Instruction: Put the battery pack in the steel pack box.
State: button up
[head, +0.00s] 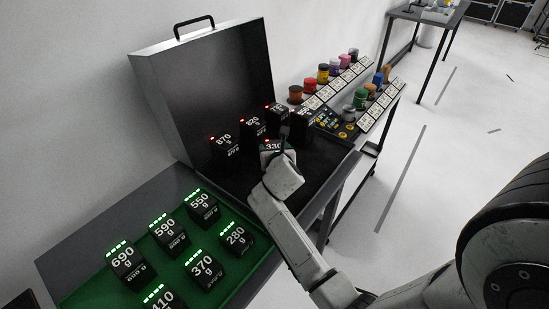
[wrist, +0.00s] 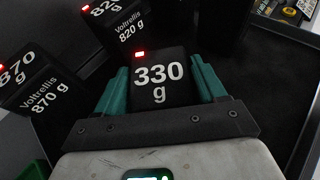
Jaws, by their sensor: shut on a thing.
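The steel pack box (head: 164,83) stands open with its lid raised against the wall. My gripper (wrist: 161,95) is shut on a black battery pack marked 330 g (wrist: 160,72), with a green finger on each side of it. The pack carries a red light. In the head view this pack (head: 272,147) is over the dark inside of the box, partly hidden by my gripper. I cannot tell whether it touches the box floor. Packs marked 870 (head: 224,141) and 820 (head: 253,124) stand in the box behind it with red lights, and further packs stand to their right.
A green tray (head: 143,283) at the lower left holds several black packs with green lights, including 690 (head: 125,262), 590 (head: 168,230) and 280 (head: 236,237). Racks of coloured jars (head: 323,74) stand to the right of the box. Bare dark box floor (head: 315,168) shows right of my gripper.

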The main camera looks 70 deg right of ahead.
jog(key=shift+w+d+f, duration=0.15)
jog(key=shift+d+f, duration=0.25)
jog(key=shift+f, duration=0.05)
jog(key=shift+w+d+f, duration=0.1)
jog(key=shift+d+f, duration=0.05)
jog(key=shift+f, duration=1.55)
jog(key=shift+f+b, duration=0.15)
jog(key=shift+b, duration=0.2)
jog(key=o, duration=1.3)
jog(key=v, duration=1.2)
